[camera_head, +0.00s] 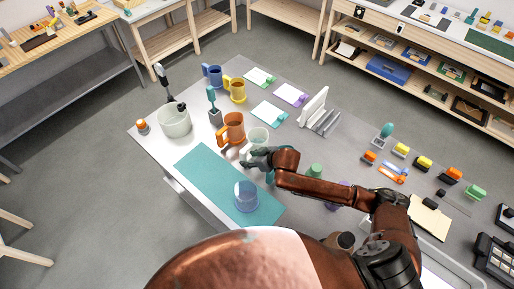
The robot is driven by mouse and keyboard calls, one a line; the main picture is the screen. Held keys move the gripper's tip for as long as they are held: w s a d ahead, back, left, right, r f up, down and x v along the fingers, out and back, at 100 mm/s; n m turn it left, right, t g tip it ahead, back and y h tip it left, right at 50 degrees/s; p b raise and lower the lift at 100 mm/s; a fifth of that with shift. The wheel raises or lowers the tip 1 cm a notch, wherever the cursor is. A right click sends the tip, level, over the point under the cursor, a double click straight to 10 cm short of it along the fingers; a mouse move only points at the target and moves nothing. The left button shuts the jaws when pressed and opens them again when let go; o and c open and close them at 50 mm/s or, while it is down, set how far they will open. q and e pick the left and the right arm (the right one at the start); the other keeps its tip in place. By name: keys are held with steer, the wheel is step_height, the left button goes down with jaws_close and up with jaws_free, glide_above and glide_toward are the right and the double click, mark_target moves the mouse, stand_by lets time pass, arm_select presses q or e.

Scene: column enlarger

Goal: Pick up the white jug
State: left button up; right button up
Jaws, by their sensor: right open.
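The white jug (258,136) stands upright on the grey table, just right of an orange jug (233,127). Its lower part is partly hidden behind my right gripper. My right gripper (248,159) is open at the near side of the white jug, with its fingers pointing left. Nothing shows between its fingers. I cannot tell whether it touches the jug. My left gripper is not in view.
A yellow jug (236,91) and a blue jug (212,76) stand farther back. A pale pot (174,121) is at the left. A teal mat (209,172) lies in front, with a clear bluish dome (246,196) on it. A white rack (315,108) stands to the right.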

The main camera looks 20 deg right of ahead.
mark_target(246, 158)
steer(key=x, duration=0.3)
steer(key=shift+w+f, duration=0.15)
steer(key=shift+f, duration=0.1)
steer(key=shift+w+a+f, duration=0.1)
steer(key=shift+a+f, duration=0.05)
steer(key=shift+c, duration=0.5)
steer(key=c, duration=0.3)
jaws_close()
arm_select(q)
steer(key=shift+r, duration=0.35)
